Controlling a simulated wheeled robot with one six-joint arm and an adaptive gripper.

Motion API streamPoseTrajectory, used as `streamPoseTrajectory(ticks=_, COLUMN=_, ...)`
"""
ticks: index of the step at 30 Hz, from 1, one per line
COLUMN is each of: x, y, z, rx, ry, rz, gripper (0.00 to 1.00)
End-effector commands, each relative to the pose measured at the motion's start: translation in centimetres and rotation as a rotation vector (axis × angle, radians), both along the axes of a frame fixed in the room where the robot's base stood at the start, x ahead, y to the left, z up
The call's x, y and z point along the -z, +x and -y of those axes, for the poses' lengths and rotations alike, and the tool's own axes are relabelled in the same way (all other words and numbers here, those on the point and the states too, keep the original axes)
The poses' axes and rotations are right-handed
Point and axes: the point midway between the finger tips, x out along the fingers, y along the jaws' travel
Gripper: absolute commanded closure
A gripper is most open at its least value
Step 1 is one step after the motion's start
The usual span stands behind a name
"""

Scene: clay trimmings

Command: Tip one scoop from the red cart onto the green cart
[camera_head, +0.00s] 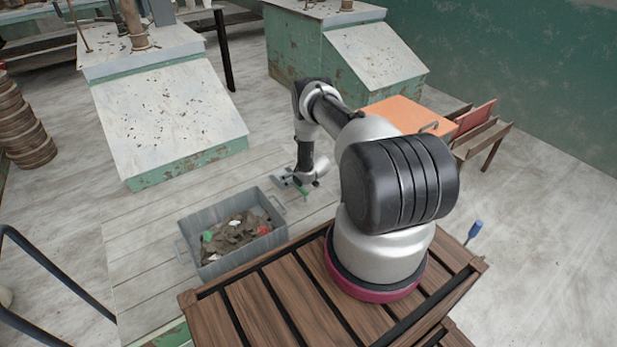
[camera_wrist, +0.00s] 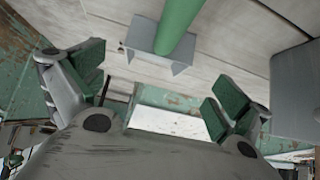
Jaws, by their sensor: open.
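My gripper (camera_head: 304,182) hangs low over the pale plank surface, right of a grey bin (camera_head: 187,228). In the wrist view my gripper (camera_wrist: 158,92) has its two green-padded fingers wide apart with nothing between the pads. A scoop (camera_head: 303,192) with a green handle and grey metal pan lies near the fingers; its handle (camera_wrist: 181,22) and pan (camera_wrist: 148,62) show ahead of them in the wrist view. The bin holds brown trimmings (camera_head: 238,232) with green and red bits. No cart is clearly recognisable as the red or green one.
An orange board (camera_head: 408,113) with a handle lies at the right, near a wooden rack (camera_head: 482,135). Pale benches with chipped green sides (camera_head: 170,110) stand behind. A blue-handled tool (camera_head: 475,230) is right of my base. Bare planks (camera_head: 140,250) lie left of the bin.

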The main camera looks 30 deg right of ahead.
Motion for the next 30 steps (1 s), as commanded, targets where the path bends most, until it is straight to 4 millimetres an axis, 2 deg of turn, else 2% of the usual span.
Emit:
streamPoseTrajectory(ticks=3, x=1.5, y=0.4, z=-0.3, rx=-0.004, ry=0.003, rz=0.005, gripper=0.0)
streamPoseTrajectory(ticks=11, x=3.1, y=1.9, z=-0.5, rx=-0.003, ry=0.003, rz=0.002, gripper=0.0)
streamPoseTrajectory(ticks=18, x=5.5, y=4.1, z=-0.8, rx=-0.003, ry=0.003, rz=0.003, gripper=0.0)
streamPoseTrajectory(ticks=23, x=6.1, y=4.9, z=-0.8, rx=-0.002, ry=0.002, rz=0.003, gripper=0.0)
streamPoseTrajectory(ticks=30, x=6.2, y=5.0, z=-0.8, rx=-0.001, ry=0.003, rz=0.001, gripper=0.0)
